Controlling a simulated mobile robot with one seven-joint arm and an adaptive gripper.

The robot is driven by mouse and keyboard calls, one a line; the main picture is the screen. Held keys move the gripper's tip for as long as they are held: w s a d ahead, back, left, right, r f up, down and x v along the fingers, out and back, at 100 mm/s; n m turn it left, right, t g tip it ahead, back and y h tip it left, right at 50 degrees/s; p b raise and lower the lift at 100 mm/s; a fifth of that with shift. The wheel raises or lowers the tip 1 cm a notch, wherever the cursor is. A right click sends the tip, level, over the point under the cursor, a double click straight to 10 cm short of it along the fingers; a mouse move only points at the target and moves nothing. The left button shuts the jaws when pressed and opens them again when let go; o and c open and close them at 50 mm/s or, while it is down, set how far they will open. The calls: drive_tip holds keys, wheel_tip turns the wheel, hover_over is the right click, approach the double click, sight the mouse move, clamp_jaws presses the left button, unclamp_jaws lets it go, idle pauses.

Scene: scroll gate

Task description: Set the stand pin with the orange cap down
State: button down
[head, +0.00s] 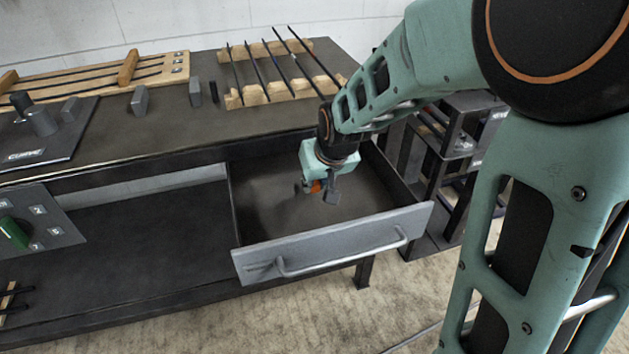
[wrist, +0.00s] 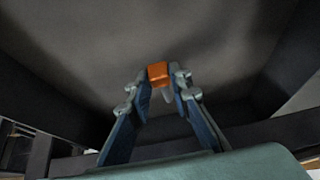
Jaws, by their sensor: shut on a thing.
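The stand pin's orange cap (wrist: 158,72) shows between my gripper's fingertips in the wrist view, with a short grey part just below it. My gripper (head: 322,190) is shut on the pin. It points down into the open drawer (head: 333,252). I cannot tell whether the pin touches the drawer floor. The wrist view also shows my gripper (wrist: 160,82) above the bare drawer floor (wrist: 120,50).
The drawer's walls and front handle (head: 340,255) surround my gripper. A wooden rack (head: 285,90) with several dark rods stands on the bench behind. Grey blocks (head: 139,100) and a board marked CURVE (head: 40,140) are at the left. A dark shelf unit (head: 450,150) stands right of the drawer.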

drive_tip(key=shift+a+f+b, duration=0.1)
drive_tip(key=shift+f+b, duration=0.2)
drive_tip(key=shift+f, duration=0.9)
drive_tip(key=shift+f, duration=0.25)
drive_tip(key=c, duration=1.8)
unclamp_jaws()
drive_tip(key=shift+o, duration=0.2)
drive_tip(key=shift+r, duration=0.15)
drive_tip(key=shift+s+r+p, duration=0.2)
drive_tip(key=shift+r+p, duration=0.35)
drive_tip(key=shift+r, duration=0.05)
drive_tip(key=p+v, duration=1.1)
drive_tip(key=shift+s, duration=0.1)
